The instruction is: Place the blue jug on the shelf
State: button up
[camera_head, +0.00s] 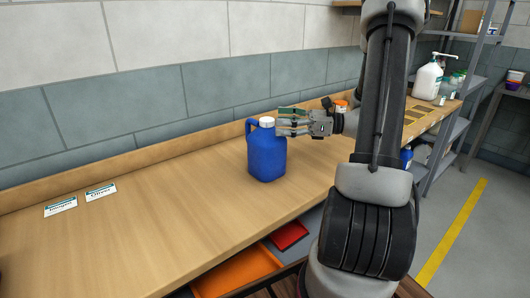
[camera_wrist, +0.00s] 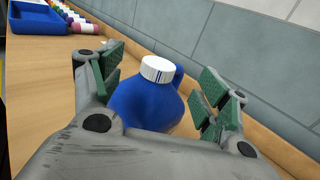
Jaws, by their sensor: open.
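The blue jug (camera_head: 267,155) stands upright on the wooden counter (camera_head: 180,215), with a white cap on top and a handle on its left side. My gripper (camera_head: 280,122) is at the upper right of the jug in the head view, near the cap. The fingers are open and hold nothing. The lower part of the jug is hidden by my gripper in the wrist view. A grey shelf unit (camera_head: 450,135) stands at the right.
A white pump bottle (camera_head: 428,80) and small bottles stand at the counter's far right end. Two labels (camera_head: 100,192) lie at left. A tiled wall (camera_head: 200,95) runs behind. A blue tray (camera_wrist: 38,18) shows in the wrist view. The counter left of the jug is mostly clear.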

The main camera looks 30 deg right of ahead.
aim_at(266, 119)
jog(key=x, duration=0.5)
jog(key=shift+a+f, duration=0.1)
grip_shut()
dwell(0.3)
